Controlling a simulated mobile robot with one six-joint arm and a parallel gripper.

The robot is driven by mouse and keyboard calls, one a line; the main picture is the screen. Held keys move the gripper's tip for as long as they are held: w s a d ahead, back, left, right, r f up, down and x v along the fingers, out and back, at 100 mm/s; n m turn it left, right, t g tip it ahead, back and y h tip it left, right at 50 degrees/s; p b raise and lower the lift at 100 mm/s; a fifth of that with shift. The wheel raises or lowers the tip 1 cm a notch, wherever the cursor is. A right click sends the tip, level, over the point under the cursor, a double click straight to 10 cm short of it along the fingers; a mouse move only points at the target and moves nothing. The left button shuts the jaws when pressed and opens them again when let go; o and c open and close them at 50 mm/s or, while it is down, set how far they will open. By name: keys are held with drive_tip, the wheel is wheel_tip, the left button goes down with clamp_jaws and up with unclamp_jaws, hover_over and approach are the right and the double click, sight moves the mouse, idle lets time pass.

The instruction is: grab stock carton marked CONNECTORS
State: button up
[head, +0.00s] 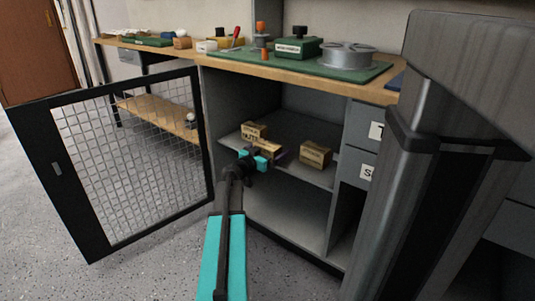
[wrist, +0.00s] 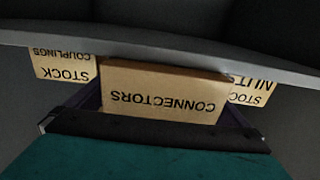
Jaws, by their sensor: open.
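The tan carton marked CONNECTORS (wrist: 165,92) fills the middle of the wrist view, its lettering upside down. It lies between the two dark purple fingers of my gripper (wrist: 165,105), which are open on either side of it. I cannot tell whether either finger touches it. In the head view my gripper (head: 267,157) reaches into the open cabinet at the shelf. The CONNECTORS carton (head: 267,147) is partly hidden behind it there.
A STOCK NUTS carton (head: 254,130) stands to the left and a STOCK COUPLINGS carton (head: 316,153) to the right on the grey shelf (head: 300,125). The mesh door (head: 130,160) stands open at left. Drawers (head: 361,125) border the cabinet at right.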

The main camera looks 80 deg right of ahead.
drive_tip(key=c, duration=1.4)
drive_tip(key=shift+r, duration=0.1)
wheel_tip(320, 180, up, 18)
drive_tip(key=p, duration=0.7)
